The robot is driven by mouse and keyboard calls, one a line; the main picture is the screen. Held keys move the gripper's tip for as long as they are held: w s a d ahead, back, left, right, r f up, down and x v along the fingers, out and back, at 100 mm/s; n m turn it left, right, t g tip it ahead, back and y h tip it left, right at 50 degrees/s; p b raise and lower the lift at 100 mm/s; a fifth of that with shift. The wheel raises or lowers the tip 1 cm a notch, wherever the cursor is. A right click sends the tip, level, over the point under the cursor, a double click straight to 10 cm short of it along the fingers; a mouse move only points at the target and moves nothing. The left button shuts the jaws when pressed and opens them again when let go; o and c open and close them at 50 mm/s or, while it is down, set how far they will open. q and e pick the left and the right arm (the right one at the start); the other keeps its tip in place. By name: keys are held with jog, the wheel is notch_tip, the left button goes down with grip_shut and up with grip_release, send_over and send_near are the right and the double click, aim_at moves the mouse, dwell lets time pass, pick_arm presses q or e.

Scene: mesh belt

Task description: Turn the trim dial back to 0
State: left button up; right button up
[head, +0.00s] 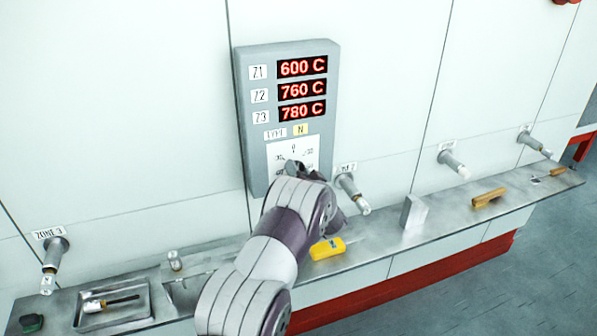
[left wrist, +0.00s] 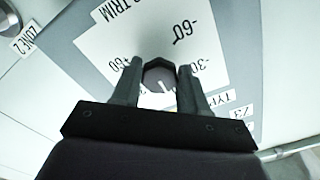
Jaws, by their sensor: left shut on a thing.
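The trim dial (left wrist: 159,74) is a dark, many-sided knob on a white scale plate (head: 309,142). The plate also shows in the left wrist view (left wrist: 150,28), with -60, -30 and +60 marks readable. A white pointer line on the knob points toward the lower part of the left wrist view, slightly right; the 0 mark is hidden there. My left gripper (left wrist: 158,78) is shut on the knob, one finger on each side. In the head view my left gripper (head: 297,167) covers most of the dial. My right gripper is not in view.
The grey panel (head: 243,100) shows 600 C, 760 C and 780 C. Below runs a metal ledge (head: 375,235) with a yellow device (head: 327,248), a grey block (head: 413,212), a brown-handled item (head: 489,198) and a tray (head: 139,315). Capped tubes stick out from the wall.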

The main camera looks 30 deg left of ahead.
pick_arm(q)
jog(key=o, duration=1.1)
jog(key=shift+c, duration=0.2)
jog(key=b+v, duration=0.4)
jog(key=v, duration=0.8)
jog(key=shift+s+d, duration=0.25)
